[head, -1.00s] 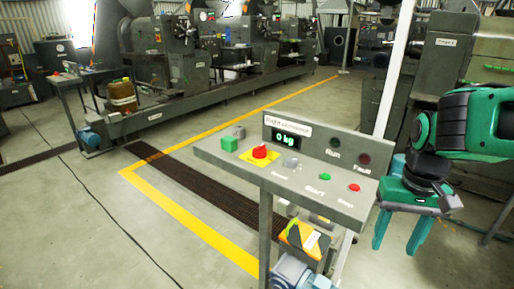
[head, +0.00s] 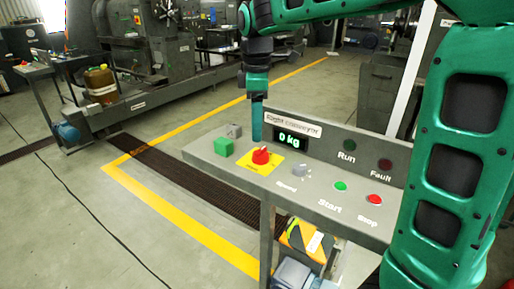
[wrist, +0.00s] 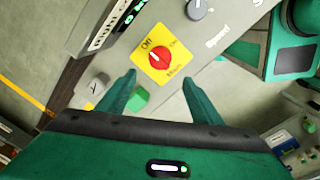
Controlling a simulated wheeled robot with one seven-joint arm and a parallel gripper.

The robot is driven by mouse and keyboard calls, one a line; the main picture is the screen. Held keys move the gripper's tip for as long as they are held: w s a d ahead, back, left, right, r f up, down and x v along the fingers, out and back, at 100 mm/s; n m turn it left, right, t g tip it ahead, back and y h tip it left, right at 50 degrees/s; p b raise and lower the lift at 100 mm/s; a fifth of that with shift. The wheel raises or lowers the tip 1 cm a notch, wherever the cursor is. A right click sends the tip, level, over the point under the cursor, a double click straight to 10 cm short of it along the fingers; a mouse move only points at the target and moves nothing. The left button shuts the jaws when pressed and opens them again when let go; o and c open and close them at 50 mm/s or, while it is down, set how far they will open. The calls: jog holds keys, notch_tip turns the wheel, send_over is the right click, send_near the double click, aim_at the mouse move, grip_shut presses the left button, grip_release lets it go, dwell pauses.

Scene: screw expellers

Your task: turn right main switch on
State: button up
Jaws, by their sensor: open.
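The main switch is a red rotary knob (head: 261,156) on a yellow plate (head: 258,166), on the sloped top of the grey control panel (head: 335,221) labelled "Right conveyor". In the wrist view the red knob (wrist: 159,56) lies ahead of the fingertips, with a white mark and "On" and "Off" lettering partly readable on the plate. My gripper (wrist: 158,82) is open and empty, its two green fingers apart. In the head view my gripper (head: 257,138) hangs fingers down behind the knob; only one finger shows clearly. I cannot tell whether it touches the panel.
The panel also bears a green block (head: 224,146), a grey speed knob (head: 301,171), a green Start button (head: 340,186), a red Stop button (head: 374,199) and a "0 kg" display (head: 289,140). The display housing stands up along the panel's back edge.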

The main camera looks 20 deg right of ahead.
aim_at(260, 150)
jog(key=f, duration=0.6)
jog(key=d+f, duration=0.1)
jog(key=f, duration=0.2)
jog(key=shift+w+d+f, duration=0.1)
jog(key=shift+w+f, duration=0.15)
jog(key=shift+f, duration=0.15)
jog(key=c, duration=1)
